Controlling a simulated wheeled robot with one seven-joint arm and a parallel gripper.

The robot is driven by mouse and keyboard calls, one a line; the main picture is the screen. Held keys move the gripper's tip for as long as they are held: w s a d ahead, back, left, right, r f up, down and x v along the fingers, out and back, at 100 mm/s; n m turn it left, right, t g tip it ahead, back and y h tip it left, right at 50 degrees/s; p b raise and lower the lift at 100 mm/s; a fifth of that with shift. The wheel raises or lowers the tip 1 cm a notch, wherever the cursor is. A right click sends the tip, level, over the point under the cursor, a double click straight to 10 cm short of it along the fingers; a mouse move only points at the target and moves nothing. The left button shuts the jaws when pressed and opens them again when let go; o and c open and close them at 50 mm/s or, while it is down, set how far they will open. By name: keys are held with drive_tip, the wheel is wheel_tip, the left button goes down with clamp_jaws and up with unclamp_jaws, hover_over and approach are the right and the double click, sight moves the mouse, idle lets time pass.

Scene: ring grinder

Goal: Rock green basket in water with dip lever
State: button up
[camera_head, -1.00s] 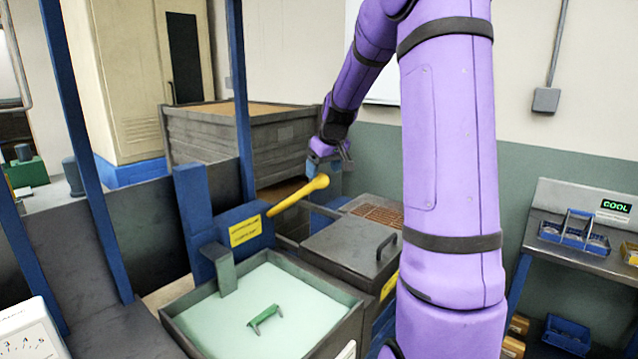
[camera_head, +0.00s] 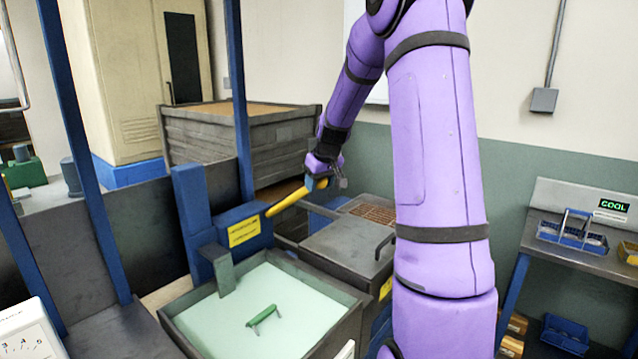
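The dip lever (camera_head: 288,201) is a yellow bar rising to the right from a blue housing with a yellow label (camera_head: 244,231). My gripper (camera_head: 320,183) is at the lever's upper end, its fingers around or against the tip. Whether it is shut on the lever is too small to tell. The green basket shows only as a green handle (camera_head: 263,316) above the pale water (camera_head: 245,300) in the grey tank (camera_head: 337,297). The rest of the basket is hidden under the water.
A lidded grey tank (camera_head: 345,245) with a handle stands right of the water tank. A grey crate (camera_head: 215,140) stands behind. Blue posts stand at left.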

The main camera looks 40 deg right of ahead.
drive_tip(key=shift+c, duration=0.6)
drive_tip(key=s+f, duration=0.5)
drive_tip(key=f, duration=0.5)
drive_tip(key=shift+s+d+f, duration=0.2)
drive_tip(key=shift+d, duration=0.15)
drive_tip(key=o, duration=1.2)
drive_tip(key=shift+o, duration=0.2)
drive_tip(key=shift+r, duration=0.1)
drive_tip(key=v, duration=1)
drive_tip(key=shift+r, duration=0.35)
